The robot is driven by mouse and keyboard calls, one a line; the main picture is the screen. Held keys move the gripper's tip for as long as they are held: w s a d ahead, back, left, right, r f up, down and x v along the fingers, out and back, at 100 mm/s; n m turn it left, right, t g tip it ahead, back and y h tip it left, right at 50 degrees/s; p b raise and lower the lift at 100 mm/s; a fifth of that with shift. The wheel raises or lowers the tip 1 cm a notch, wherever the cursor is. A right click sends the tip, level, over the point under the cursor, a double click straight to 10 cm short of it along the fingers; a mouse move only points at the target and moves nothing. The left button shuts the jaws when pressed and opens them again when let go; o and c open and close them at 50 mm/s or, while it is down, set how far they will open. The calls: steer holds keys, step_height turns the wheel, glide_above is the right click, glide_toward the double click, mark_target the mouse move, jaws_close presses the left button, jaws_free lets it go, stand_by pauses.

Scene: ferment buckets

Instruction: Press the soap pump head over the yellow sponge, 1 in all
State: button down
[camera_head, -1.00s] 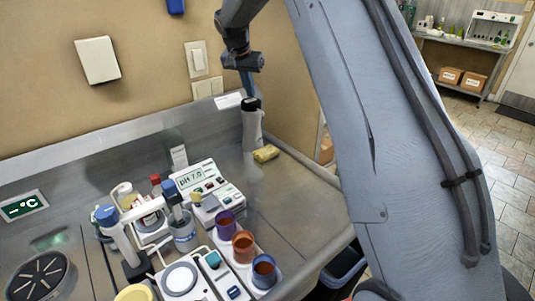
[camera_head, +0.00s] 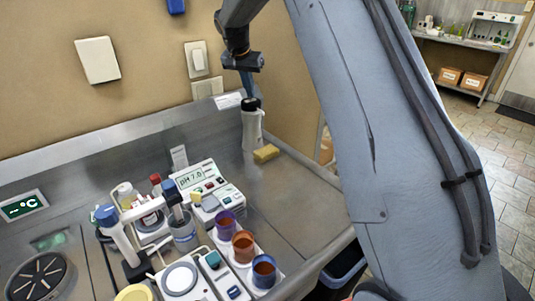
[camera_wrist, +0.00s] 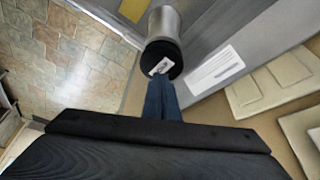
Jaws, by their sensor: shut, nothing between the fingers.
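The soap dispenser (camera_head: 252,130) is a grey cylinder with a black pump head (camera_head: 251,104), standing upright in the back corner of the steel counter. The yellow sponge (camera_head: 266,153) lies at its base on the right. My gripper (camera_head: 248,92) is shut, pointing down with blue fingers just above the black head. In the wrist view the blue fingertips (camera_wrist: 161,84) meet the edge of the black head (camera_wrist: 161,60), which carries a small white label. I cannot tell whether they touch. A corner of the sponge (camera_wrist: 133,9) shows beyond the dispenser.
A pH meter (camera_head: 195,180), a rack with three coloured cups (camera_head: 243,246) and a stirrer (camera_head: 180,278) stand on the counter to the front left. A white label (camera_head: 229,101) and wall switches (camera_head: 197,58) are close behind the gripper. The counter's right part is clear.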

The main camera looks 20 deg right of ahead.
steer(key=shift+f, duration=0.1)
steer(key=shift+f+b, duration=0.65)
steer(key=shift+f, duration=0.5)
steer(key=shift+r+p, duration=0.45)
steer(key=shift+r, duration=0.7)
step_height(320, 180, up, 6)
steer(key=p, duration=0.2)
stand_by(0.4)
